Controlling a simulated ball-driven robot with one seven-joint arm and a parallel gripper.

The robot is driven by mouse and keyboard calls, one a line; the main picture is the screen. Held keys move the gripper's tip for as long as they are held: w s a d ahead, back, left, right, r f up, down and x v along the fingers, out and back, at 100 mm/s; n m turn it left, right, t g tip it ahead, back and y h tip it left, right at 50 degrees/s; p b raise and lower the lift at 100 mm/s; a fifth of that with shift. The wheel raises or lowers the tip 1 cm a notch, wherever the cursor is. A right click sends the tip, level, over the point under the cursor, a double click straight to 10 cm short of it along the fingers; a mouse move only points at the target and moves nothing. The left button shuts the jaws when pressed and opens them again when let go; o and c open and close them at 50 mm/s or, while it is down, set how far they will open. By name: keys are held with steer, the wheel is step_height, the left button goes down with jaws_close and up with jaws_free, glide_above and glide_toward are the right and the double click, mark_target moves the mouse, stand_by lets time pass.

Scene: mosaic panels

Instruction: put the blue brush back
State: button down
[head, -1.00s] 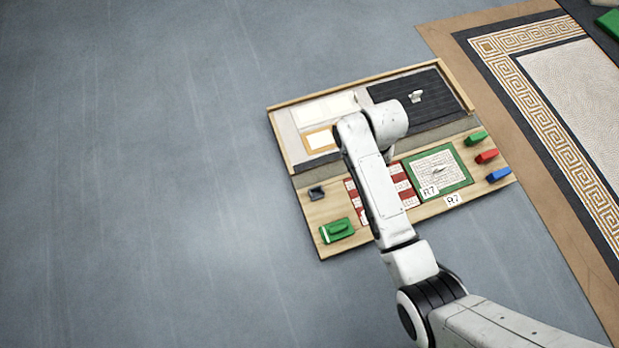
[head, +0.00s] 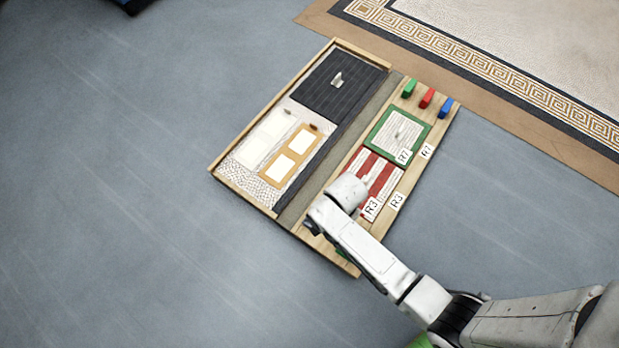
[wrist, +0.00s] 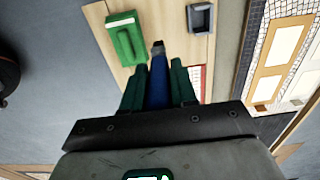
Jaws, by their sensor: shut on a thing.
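The blue brush (wrist: 158,85), a blue handle with a dark tip, is between the two green fingers of my gripper (wrist: 157,76) in the wrist view. The gripper is shut on it. The tip points toward a wooden board strip, between a green block-like piece (wrist: 125,40) and a small grey square holder (wrist: 201,18). I cannot tell whether the tip touches anything. In the head view my arm covers the gripper and the brush, above the near end of the wooden board (head: 408,188).
Green, red and blue (head: 445,108) pieces stand at the board's far end. A green-framed panel (head: 398,135), a red-and-white panel (head: 375,172) and a dark ribbed panel (head: 325,90) lie along it. A patterned border (head: 480,60) runs beyond.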

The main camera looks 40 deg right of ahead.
steer(key=shift+w+a+f+b, duration=0.6)
steer(key=shift+w+f+b, duration=0.7)
steer(key=shift+f, duration=0.45)
steer(key=shift+w+a+f+b, duration=0.55)
steer(key=shift+w+f+b, duration=0.7)
steer(key=shift+f, duration=0.55)
steer(key=shift+w+a+f+b, duration=0.6)
steer(key=shift+w+f+b, duration=0.65)
steer(key=shift+f, duration=0.5)
steer(key=shift+f, duration=0.2)
steer(key=c, duration=0.9)
jaws_free()
steer(key=shift+r, duration=0.1)
step_height(320, 180, up, 12)
steer(key=p, duration=0.6)
steer(key=shift+r+p, duration=0.15)
steer(key=shift+p, duration=0.25)
